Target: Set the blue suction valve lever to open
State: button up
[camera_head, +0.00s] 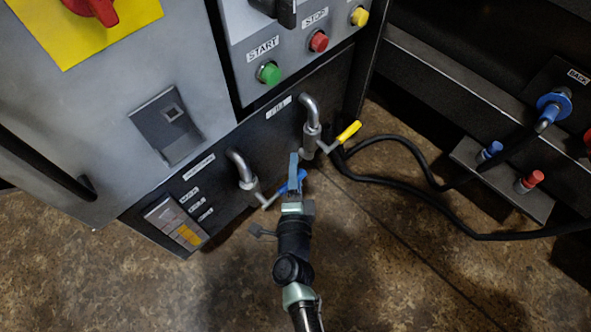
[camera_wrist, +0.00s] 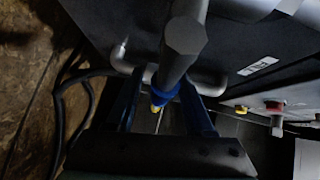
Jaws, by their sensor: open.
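The blue suction valve lever (camera_head: 283,189) sticks out to the right from the grey pipe valve (camera_head: 246,182) low on the machine's front. My gripper (camera_head: 294,160) is at the lever and partly covers it in the head view. In the wrist view, my gripper (camera_wrist: 160,80) is open, with one finger on each side of the blue lever (camera_wrist: 164,93). A grey valve part (camera_wrist: 185,38) stands large in front and hides some of the lever. I cannot tell whether a finger touches the lever.
A second pipe valve with a yellow lever (camera_head: 349,131) is just right of and beyond my gripper. Black hoses (camera_head: 405,185) run along the floor to the right. Green (camera_head: 268,73) and red (camera_head: 318,41) buttons are on the panel above. The floor in front is clear.

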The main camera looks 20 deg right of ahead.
jog(key=shift+w+d, duration=0.2)
jog(key=shift+w, duration=0.25)
grip_shut()
dwell(1.2)
